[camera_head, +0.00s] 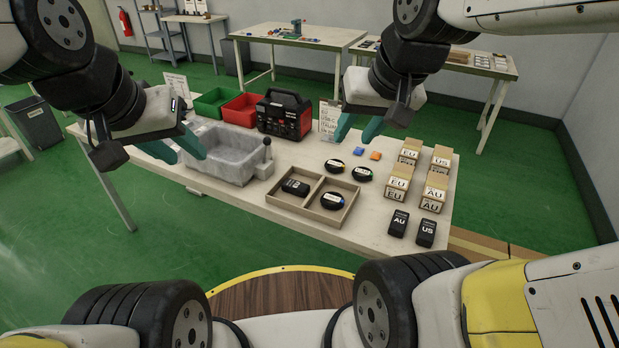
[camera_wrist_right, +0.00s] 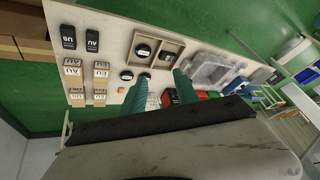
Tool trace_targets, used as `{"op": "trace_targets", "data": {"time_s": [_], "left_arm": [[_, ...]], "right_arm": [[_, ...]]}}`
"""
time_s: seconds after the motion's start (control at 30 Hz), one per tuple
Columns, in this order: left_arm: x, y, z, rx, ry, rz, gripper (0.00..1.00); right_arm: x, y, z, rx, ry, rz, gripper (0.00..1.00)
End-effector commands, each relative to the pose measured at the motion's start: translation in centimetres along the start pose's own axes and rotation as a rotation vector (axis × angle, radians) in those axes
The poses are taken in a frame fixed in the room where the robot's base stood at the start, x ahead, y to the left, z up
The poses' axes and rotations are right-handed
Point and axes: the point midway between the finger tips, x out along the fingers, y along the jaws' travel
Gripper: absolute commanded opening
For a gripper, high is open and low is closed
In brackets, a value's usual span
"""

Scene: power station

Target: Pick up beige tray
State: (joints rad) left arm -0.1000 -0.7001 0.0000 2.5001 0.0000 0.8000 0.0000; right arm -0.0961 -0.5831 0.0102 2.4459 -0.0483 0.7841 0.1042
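The beige tray (camera_head: 298,211) lies flat on the white table and is split by a divider. In the head view, its left compartment holds a black block (camera_head: 295,187) and its right one a round black puck (camera_head: 332,200). My left gripper (camera_head: 187,158) is open and empty, in front of the grey basin in the picture, left of the tray. My right gripper (camera_head: 355,137) is open and empty, above the table behind the tray; its teal fingers show in the right wrist view (camera_wrist_right: 161,76).
A grey basin (camera_head: 222,165) stands left of the tray. Green (camera_head: 209,104) and red (camera_head: 241,111) bins and a black-red power unit (camera_head: 285,115) stand behind. Round pucks (camera_head: 362,174), labelled boxes (camera_head: 397,187) and black adapters (camera_head: 398,222) lie to the right.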

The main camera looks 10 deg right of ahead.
Motion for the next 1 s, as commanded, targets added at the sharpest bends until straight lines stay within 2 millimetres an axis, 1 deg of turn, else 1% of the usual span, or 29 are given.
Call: {"op": "trace_targets", "data": {"time_s": [0.03, 0.07, 0.1, 0.17, 0.2, 0.27, 0.37, 0.4, 0.47, 0.5, 0.57, 0.6, 0.63, 0.7, 0.8, 0.9, 1.0], "left_arm": [[0.0, 0.0, 0.0, 0.000, 0.000, 0.000, 0.36], [0.0, 0.0, 0.0, 0.000, 0.000, 0.000, 0.36], [0.0, 0.0, 0.0, 0.000, 0.000, 0.000, 0.36], [0.0, 0.0, 0.0, 0.000, 0.000, 0.000, 0.36], [0.0, 0.0, 0.0, 0.000, 0.000, 0.000, 0.36], [0.0, 0.0, 0.0, 0.000, 0.000, 0.000, 0.36], [0.0, 0.0, 0.0, 0.000, 0.000, 0.000, 0.36], [0.0, 0.0, 0.0, 0.000, 0.000, 0.000, 0.36], [0.0, 0.0, 0.0, 0.000, 0.000, 0.000, 0.36], [0.0, 0.0, 0.0, 0.000, 0.000, 0.000, 0.36], [0.0, 0.0, 0.0, 0.000, 0.000, 0.000, 0.36], [0.0, 0.0, 0.0, 0.000, 0.000, 0.000, 0.36], [0.0, 0.0, 0.0, 0.000, 0.000, 0.000, 0.36], [0.0, 0.0, 0.0, 0.000, 0.000, 0.000, 0.36], [0.0, 0.0, 0.0, 0.000, 0.000, 0.000, 0.36], [0.0, 0.0, 0.0, 0.000, 0.000, 0.000, 0.36], [0.0, 0.0, 0.0, 0.000, 0.000, 0.000, 0.36]], "right_arm": [[1.2, 0.2, -1.1, 0.026, -0.031, 0.020, 0.25], [1.9, 0.3, -1.8, 0.046, -0.047, 0.032, 0.19], [3.0, 0.4, -2.7, 0.071, -0.066, 0.051, 0.16], [4.8, 0.6, -4.1, 0.112, -0.094, 0.077, 0.16], [6.0, 0.8, -4.9, 0.137, -0.110, 0.095, 0.16], [8.0, 0.9, -6.1, 0.176, -0.134, 0.121, 0.16], [11.7, 1.0, -7.7, 0.236, -0.171, 0.161, 0.16], [13.3, 1.1, -8.3, 0.259, -0.185, 0.177, 0.16], [15.9, 1.1, -8.9, 0.295, -0.206, 0.200, 0.16], [17.6, 1.1, -9.3, 0.319, -0.218, 0.214, 0.16], [20.4, 1.1, -9.6, 0.354, -0.237, 0.236, 0.16], [22.3, 1.1, -9.8, 0.377, -0.248, 0.250, 0.16], [23.7, 1.1, -9.8, 0.393, -0.257, 0.260, 0.16], [26.9, 1.0, -9.7, 0.433, -0.275, 0.281, 0.16], [30.9, 0.9, -9.2, 0.481, -0.296, 0.306, 0.16], [33.8, 0.8, -8.5, 0.516, -0.309, 0.323, 0.16], [35.5, 0.7, -8.1, 0.538, -0.316, 0.332, 0.16]]}}
